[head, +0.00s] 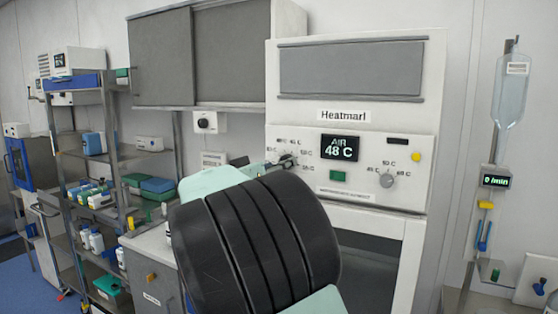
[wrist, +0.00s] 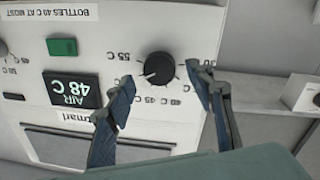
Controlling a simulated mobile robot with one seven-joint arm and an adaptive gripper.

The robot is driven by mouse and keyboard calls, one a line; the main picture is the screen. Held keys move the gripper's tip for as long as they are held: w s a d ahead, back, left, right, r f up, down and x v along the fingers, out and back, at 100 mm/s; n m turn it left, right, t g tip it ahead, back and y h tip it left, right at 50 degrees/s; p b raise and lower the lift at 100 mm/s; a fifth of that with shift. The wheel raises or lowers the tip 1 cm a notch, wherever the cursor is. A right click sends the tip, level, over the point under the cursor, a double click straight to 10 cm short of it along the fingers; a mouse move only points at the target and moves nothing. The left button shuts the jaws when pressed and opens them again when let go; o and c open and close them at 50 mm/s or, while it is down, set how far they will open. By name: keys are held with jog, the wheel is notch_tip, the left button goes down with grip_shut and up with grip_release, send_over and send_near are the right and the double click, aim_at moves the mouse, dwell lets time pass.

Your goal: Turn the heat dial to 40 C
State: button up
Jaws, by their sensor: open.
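The heat dial (wrist: 158,68) is a round black knob on the white front panel of the warming cabinet. A ring of temperature marks surrounds it. In the wrist view, its pale pointer aims to the lower left, on the side of the higher marks. The display (wrist: 72,90) reads AIR 48 C; it also shows in the head view (head: 341,148). My gripper (wrist: 163,82) is open, with one fingertip on either side of the dial and visible gaps between. Depth to the knob is hard to judge. In the head view my arm hides most of my gripper.
A second, grey dial (head: 387,181) and a green button (head: 338,176) sit on the same panel. A shelf rack (head: 110,130) with bottles and boxes stands left. A drip bag (head: 510,95) hangs right. A wall cabinet (head: 160,60) is above left.

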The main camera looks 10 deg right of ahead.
jog(key=shift+x, duration=1.05)
jog(key=shift+s, duration=0.1)
jog(key=shift+c, duration=0.2)
jog(key=c, duration=1.1)
jog(key=shift+f, duration=0.1)
